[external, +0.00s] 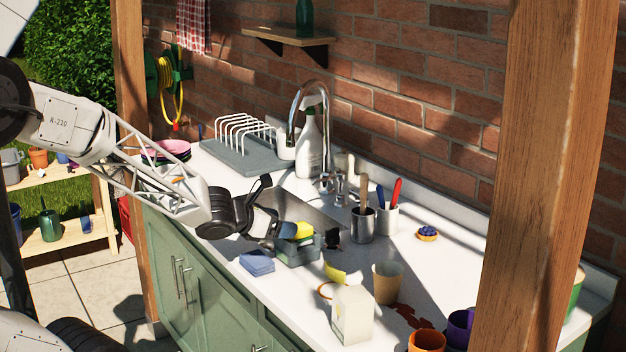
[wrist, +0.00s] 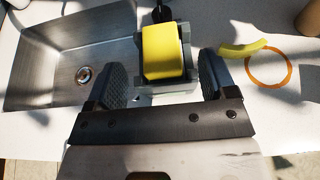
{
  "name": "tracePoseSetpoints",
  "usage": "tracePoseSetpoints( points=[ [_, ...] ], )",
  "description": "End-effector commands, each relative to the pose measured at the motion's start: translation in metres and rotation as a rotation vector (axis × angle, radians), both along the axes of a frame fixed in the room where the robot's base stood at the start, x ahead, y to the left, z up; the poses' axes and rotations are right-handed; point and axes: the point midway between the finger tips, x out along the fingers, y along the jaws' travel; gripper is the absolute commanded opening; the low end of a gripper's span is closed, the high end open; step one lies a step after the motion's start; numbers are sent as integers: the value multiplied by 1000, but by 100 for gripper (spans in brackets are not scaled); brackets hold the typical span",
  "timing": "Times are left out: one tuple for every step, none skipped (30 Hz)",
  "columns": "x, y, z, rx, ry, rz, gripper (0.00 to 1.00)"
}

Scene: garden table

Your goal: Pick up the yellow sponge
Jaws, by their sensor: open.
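The yellow sponge (wrist: 163,52) sits upright in a grey caddy (wrist: 150,88) beside the sink in the wrist view. The sponge also shows in the external view (external: 303,230), standing out of the caddy (external: 297,252) on the counter's front part. My gripper (wrist: 164,80) is open and empty, with one dark finger on each side of the sponge in the picture. In the external view my gripper (external: 270,212) is just left of the caddy. I cannot tell how far the fingers are above the sponge. The sponge's lower part is hidden by the caddy.
The steel sink (wrist: 75,60) lies left of the caddy. A curved yellow piece (wrist: 243,47) and an orange ring (wrist: 270,70) lie to the right. A metal cup (external: 362,225) and a white carton (external: 352,315) stand nearby.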

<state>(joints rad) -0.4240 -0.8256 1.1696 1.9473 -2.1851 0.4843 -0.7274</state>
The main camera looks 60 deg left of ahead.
Motion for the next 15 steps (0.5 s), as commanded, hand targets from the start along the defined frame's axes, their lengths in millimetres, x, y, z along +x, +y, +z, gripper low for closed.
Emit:
tracePoseSetpoints(
  points=[
    [2, 0, -1, 0, 0, 0, 78],
    [3, 0, -2, 0, 0, 0, 78],
    [3, 0, -2, 0, 1, 0, 78],
    [3, 0, -2, 0, 0, 0, 78],
    [3, 0, -2, 0, 0, 0, 78],
    [3, 0, -2, 0, 0, 0, 78],
    [3, 0, -2, 0, 0, 0, 78],
    [3, 0, -2, 0, 0, 0, 78],
    [3, 0, -2, 0, 0, 0, 78],
    [3, 0, -2, 0, 0, 0, 78],
    [3, 0, -2, 0, 1, 0, 78],
    [4, 0, -2, 0, 1, 0, 78],
    [5, 0, -3, 0, 1, 0, 78],
    [6, 0, -3, 0, 1, 0, 78],
    [8, 0, -4, 0, 1, 0, 78]
  ],
)
